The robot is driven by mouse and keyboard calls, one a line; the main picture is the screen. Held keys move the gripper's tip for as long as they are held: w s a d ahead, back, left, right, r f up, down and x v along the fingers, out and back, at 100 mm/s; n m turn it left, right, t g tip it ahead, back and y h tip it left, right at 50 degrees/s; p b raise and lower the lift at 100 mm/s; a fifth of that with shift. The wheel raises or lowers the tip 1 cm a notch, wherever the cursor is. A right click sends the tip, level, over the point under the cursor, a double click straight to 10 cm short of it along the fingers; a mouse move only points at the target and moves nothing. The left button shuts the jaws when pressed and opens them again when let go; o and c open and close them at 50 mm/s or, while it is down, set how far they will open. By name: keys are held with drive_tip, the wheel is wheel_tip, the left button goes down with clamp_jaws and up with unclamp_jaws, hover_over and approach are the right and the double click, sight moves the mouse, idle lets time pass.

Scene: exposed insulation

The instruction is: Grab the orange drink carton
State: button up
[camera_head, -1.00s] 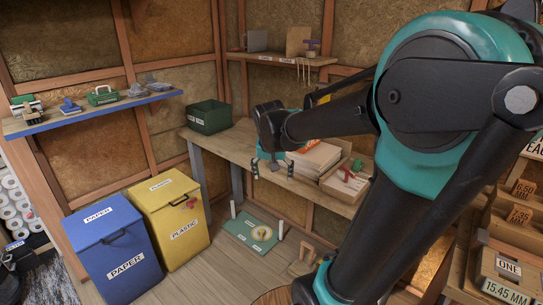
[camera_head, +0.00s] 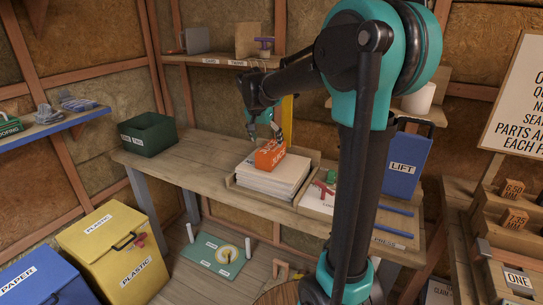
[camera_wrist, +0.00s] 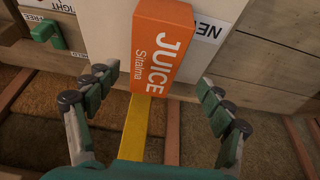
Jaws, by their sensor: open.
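The orange drink carton (camera_head: 270,157) rests on a white stack (camera_head: 262,177) on the wooden workbench. In the wrist view the carton (camera_wrist: 163,40) shows white "JUICE" lettering and lies ahead, between the lines of the two fingers. My gripper (camera_head: 266,136) is just above and behind the carton in the head view. In the wrist view my gripper (camera_wrist: 157,80) is open, with one finger on each side and visible room between each finger and the carton. I see no clear contact. The carton's far side is hidden.
A dark green bin (camera_head: 148,136) stands at the bench's left end. A blue box marked LIFT (camera_head: 405,165) and a tray with red items (camera_head: 318,198) are to the right. A shelf (camera_head: 215,62) hangs behind my gripper. The bench between bin and stack is clear.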

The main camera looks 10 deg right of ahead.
sight(270, 148)
drive_tip(key=shift+s+x, duration=0.2)
drive_tip(key=shift+x, duration=1.7)
drive_tip(key=shift+s+x, duration=0.25)
drive_tip(key=shift+x, duration=1.65)
drive_tip(key=shift+d+f, duration=0.1)
drive_tip(key=shift+d, duration=0.05)
drive_tip(key=shift+c, duration=0.5)
drive_tip(key=c, duration=0.9)
